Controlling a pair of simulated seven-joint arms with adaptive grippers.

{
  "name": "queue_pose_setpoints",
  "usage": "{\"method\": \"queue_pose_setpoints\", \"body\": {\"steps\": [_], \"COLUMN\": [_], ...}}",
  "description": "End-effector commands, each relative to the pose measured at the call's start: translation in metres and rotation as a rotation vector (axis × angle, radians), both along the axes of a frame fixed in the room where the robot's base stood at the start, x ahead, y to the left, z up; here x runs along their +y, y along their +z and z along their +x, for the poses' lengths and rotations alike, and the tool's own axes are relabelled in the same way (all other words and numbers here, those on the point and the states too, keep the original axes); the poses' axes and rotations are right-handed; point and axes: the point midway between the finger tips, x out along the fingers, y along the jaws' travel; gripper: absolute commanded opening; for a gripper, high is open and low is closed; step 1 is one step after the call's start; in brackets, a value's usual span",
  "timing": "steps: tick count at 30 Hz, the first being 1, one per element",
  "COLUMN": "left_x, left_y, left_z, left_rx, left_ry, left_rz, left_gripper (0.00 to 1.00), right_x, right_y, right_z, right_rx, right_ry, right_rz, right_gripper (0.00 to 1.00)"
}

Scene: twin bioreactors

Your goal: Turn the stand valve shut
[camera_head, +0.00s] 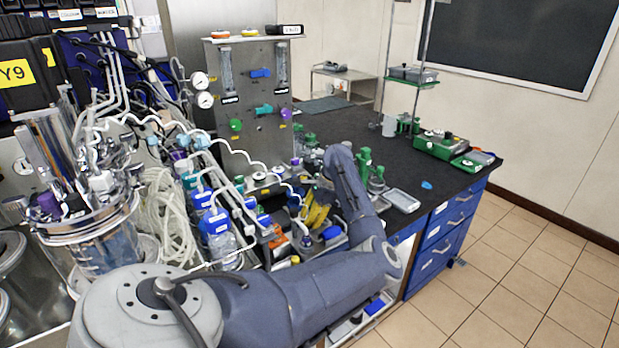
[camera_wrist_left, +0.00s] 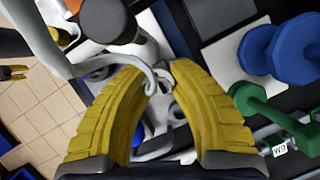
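A steel panel stand (camera_head: 250,95) stands at the back of the bench. It carries a blue handle (camera_head: 260,73), a teal handle (camera_head: 264,109), a green knob (camera_head: 236,125) and a purple knob (camera_head: 287,114). I cannot tell which part is the stand valve. My left gripper (camera_head: 316,213), with yellow fingers, is low among bottles and fittings in front of the stand. In the left wrist view its fingers (camera_wrist_left: 161,78) are apart, with a curled pale tube end (camera_wrist_left: 158,88) between or just beyond the tips. Contact is unclear. What seems my right gripper (camera_wrist_left: 14,73) shows tiny at the left edge.
A glass vessel (camera_head: 100,235) and coiled tubing (camera_head: 168,215) stand left of my arm. Blue-capped bottles (camera_head: 217,235) crowd beside the gripper. Green items (camera_head: 365,163) and a pale tray (camera_head: 402,200) lie to the right. The back right of the black bench is clearer.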

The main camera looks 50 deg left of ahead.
Motion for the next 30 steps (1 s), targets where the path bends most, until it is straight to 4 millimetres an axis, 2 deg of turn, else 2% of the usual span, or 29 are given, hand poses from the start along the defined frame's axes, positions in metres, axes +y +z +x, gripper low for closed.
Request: {"method": "queue_pose_setpoints", "body": {"steps": [1, 4, 17, 30], "left_x": [0.0, 0.0, 0.0002, 0.0006], "left_y": [0.0001, 0.0001, 0.0, 0.0002], "left_z": [0.0, 0.0, -0.0008, -0.0018], "left_rx": [0.0, 0.0, 0.002, 0.003], "left_ry": [0.0, 0.0, -0.023, -0.292], "left_rz": [0.0, 0.0, 0.001, 0.003], "left_gripper": [0.12, 0.0, 0.0, 0.0], "right_x": [-0.0002, -0.0002, -0.0003, -0.0003], "right_y": [0.0, 0.0, 0.0001, 0.0001], "right_z": [0.0002, 0.0002, 0.0004, 0.0005], "right_rx": [0.0, 0.0, 0.0, -0.001], "right_ry": [0.0, 0.0, 0.0, 0.0], "right_rz": [0.0, 0.0, 0.0, 0.0], "right_gripper": [0.44, 0.44, 0.44, 0.44]}}
